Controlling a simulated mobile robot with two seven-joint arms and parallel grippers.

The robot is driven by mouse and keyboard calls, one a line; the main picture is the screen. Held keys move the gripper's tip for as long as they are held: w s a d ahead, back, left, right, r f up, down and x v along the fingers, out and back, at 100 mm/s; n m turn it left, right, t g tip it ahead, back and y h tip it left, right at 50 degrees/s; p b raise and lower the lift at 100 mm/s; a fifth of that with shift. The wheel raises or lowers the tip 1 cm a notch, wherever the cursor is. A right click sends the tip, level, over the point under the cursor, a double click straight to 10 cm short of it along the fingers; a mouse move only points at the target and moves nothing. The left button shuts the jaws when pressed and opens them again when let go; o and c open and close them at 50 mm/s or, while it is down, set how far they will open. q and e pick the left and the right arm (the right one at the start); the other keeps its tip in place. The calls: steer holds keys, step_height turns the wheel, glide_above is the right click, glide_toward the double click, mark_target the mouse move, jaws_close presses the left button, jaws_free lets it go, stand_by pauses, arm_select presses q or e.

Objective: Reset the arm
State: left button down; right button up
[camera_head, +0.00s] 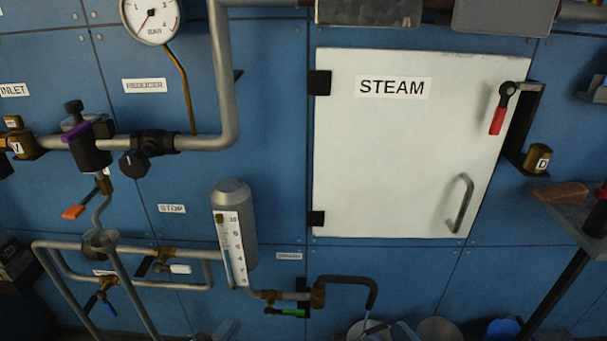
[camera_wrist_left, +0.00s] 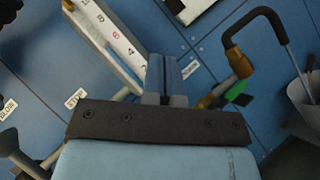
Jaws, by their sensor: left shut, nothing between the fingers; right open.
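My left gripper shows in the left wrist view (camera_wrist_left: 163,72), with its two grey-blue fingers together and nothing between them. Behind the fingers is the blue panel wall. The white scale of the level gauge (camera_wrist_left: 108,38) is to their left and the bent dark drain pipe (camera_wrist_left: 256,20) to their right. In the head view I cannot clearly make out my left gripper; a small grey-blue shape at the bottom edge below the gauge is too indistinct to name. My right gripper is not seen in either view.
In the head view, a white STEAM door (camera_head: 400,150) is closed. The grey level gauge (camera_head: 237,225) stands left of it, above a green-handled drain valve (camera_head: 287,312). Pipes and valves fill the left side. Buckets (camera_head: 438,329) stand at the bottom. A shelf (camera_head: 575,212) juts in at the right.

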arm_select(q)
steer(key=s+a+r+m+g+y, duration=0.15)
steer(key=s+r+m, duration=0.5)
steer(key=m, duration=0.65)
steer(key=s+r+m+g+y, duration=0.25)
steer(key=s+r+m, duration=0.4)
steer(key=m, duration=0.65)
steer(key=w+d+r+n+t+y+p, duration=0.2)
steer(key=d+r+n+t+p, duration=0.1)
steer(key=d+r+n, duration=0.25)
steer(key=s+a+r+g+y+p, duration=0.4)
steer(key=a+p, duration=0.4)
steer(key=p, duration=2.5)
steer(key=shift+s+a+r+n+g+y, duration=0.15)
steer(key=shift+s+a+n+g+y, duration=0.2)
steer(key=shift+g+y, duration=0.65)
arm_select(e)
steer(key=s+d+r+g+h, duration=0.3)
steer(key=d+r+g+h, duration=0.2)
steer(key=d+r+g, duration=0.1)
steer(key=shift+s+d+g, duration=0.35)
steer(key=shift+d+g, duration=0.05)
steer(key=shift+d, duration=0.5)
